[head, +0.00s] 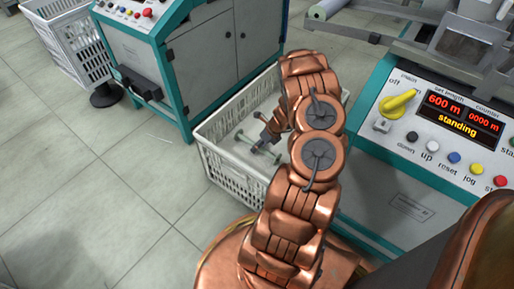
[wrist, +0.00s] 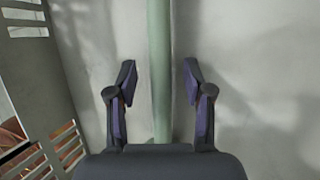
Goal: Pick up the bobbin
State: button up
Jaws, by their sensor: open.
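The bobbin (head: 257,147) is a pale green rod with flanged ends, lying in the white crate (head: 232,176) in the head view. In the wrist view its green shaft (wrist: 160,45) runs vertically up the middle. My gripper (head: 266,138) is inside the crate, over the bobbin. In the wrist view, my gripper (wrist: 159,82) is open, with one finger on each side of the shaft and a gap on both sides. The shaft's lower part is hidden by the gripper body, and the bobbin's ends are out of that view.
The slatted crate wall (wrist: 35,80) is close on the left in the wrist view. A teal-framed cabinet (head: 205,62) stands behind, another white crate (head: 75,45) at upper left. The floor at left is clear.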

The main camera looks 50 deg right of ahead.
jog(key=shift+c, duration=0.2)
grip_shut()
dwell(0.4)
